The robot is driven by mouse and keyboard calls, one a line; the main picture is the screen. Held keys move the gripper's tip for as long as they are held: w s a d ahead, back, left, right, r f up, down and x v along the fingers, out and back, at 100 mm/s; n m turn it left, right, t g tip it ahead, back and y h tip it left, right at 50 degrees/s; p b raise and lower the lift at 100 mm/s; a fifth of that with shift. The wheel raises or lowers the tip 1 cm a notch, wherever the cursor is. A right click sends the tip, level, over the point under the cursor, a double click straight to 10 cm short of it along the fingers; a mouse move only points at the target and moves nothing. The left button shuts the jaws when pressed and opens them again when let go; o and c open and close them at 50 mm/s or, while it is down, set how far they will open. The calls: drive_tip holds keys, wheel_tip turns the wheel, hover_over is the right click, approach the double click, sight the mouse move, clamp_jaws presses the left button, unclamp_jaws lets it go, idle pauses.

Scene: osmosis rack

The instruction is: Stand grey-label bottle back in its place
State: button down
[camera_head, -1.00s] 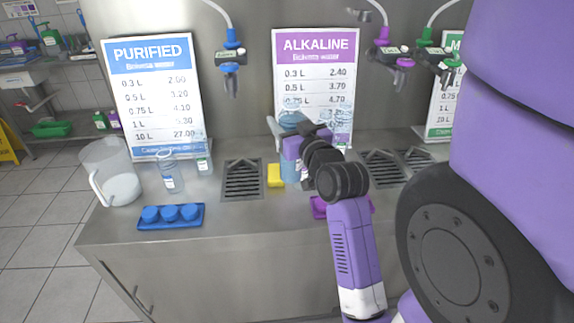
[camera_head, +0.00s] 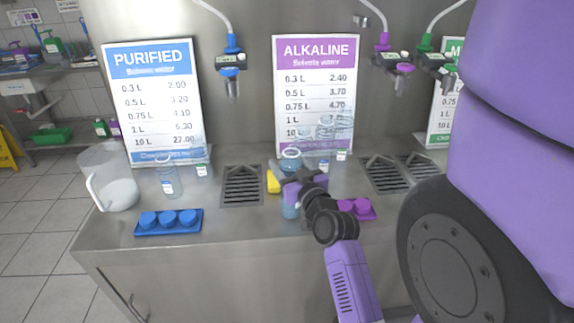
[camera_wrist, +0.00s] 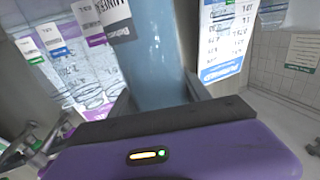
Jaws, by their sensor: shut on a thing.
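My gripper (camera_head: 291,188) is shut around a clear, bluish bottle (camera_head: 291,160) above the counter, right of the left drain grate. The bottle looks roughly upright, its neck above my gripper and its lower part below. In the wrist view my gripper (camera_wrist: 160,94) has its fingers on either side of the bottle (camera_wrist: 150,45). A white label with a dark grey band (camera_wrist: 118,31) shows on it. I cannot tell whether its base touches the counter.
Clear bottles (camera_head: 327,130) stand behind by the alkaline sign (camera_head: 315,65). A yellow sponge (camera_head: 273,181) and a purple cap tray (camera_head: 357,209) are close to my gripper. A blue cap tray (camera_head: 168,222), a jug (camera_head: 112,180) and two bottles are at left.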

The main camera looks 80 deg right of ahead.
drive_tip(key=shift+f, duration=0.1)
drive_tip(key=c, duration=0.8)
unclamp_jaws()
drive_tip(key=b+v, duration=0.3)
drive_tip(key=v, duration=0.9)
drive_tip(key=w+a+f+n+t+y, duration=0.25)
drive_tip(key=w+a+f+y, duration=0.2)
drive_tip(key=a, duration=0.65)
drive_tip(key=s+a+f+n+t+y, duration=0.1)
drive_tip(key=a+n+y, duration=0.3)
drive_tip(key=a, duration=0.8)
drive_tip(key=s+a+f+n+t+y, duration=0.1)
drive_tip(key=a+y, duration=0.5)
drive_tip(key=a, duration=0.6)
drive_tip(key=s+f+n, duration=0.1)
drive_tip(key=s+n, duration=0.1)
drive_tip(key=n, duration=0.1)
drive_tip(key=shift+s+f+n, duration=0.2)
drive_tip(key=shift+s+n, duration=0.15)
drive_tip(key=shift+s, duration=0.05)
